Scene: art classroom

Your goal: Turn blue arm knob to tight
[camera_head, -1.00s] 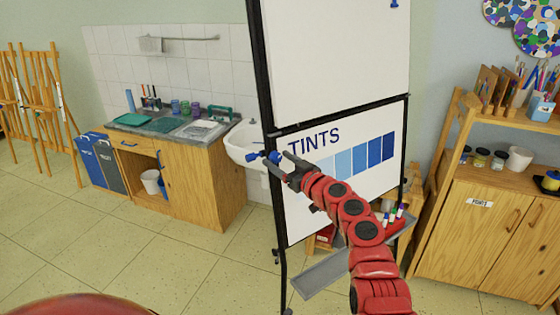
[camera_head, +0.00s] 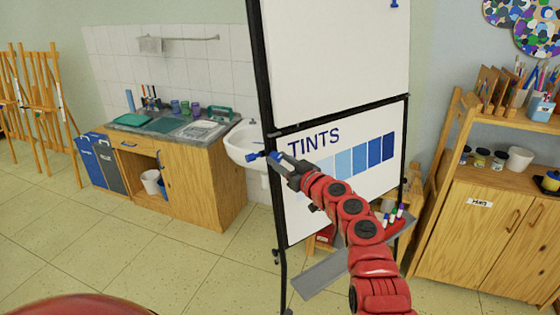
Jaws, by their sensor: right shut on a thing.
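The blue arm knob (camera_head: 254,156) sits on the black left upright of the whiteboard stand (camera_head: 268,106), about level with the "TINTS" heading. Its blue end juts out to the left of the upright. My right gripper (camera_head: 279,158), at the end of the red arm, is shut on the knob's right part from the right side. The fingers hide some of that part. I cannot read any tight mark or the knob's exact angle. My left gripper is not in view.
The lower panel with the blue tint chart (camera_head: 341,163) is close behind my right arm. A grey tray (camera_head: 322,271) with markers juts out below. A white sink (camera_head: 243,147) stands behind left, a wooden shelf cabinet (camera_head: 473,238) at right. The floor at left is clear.

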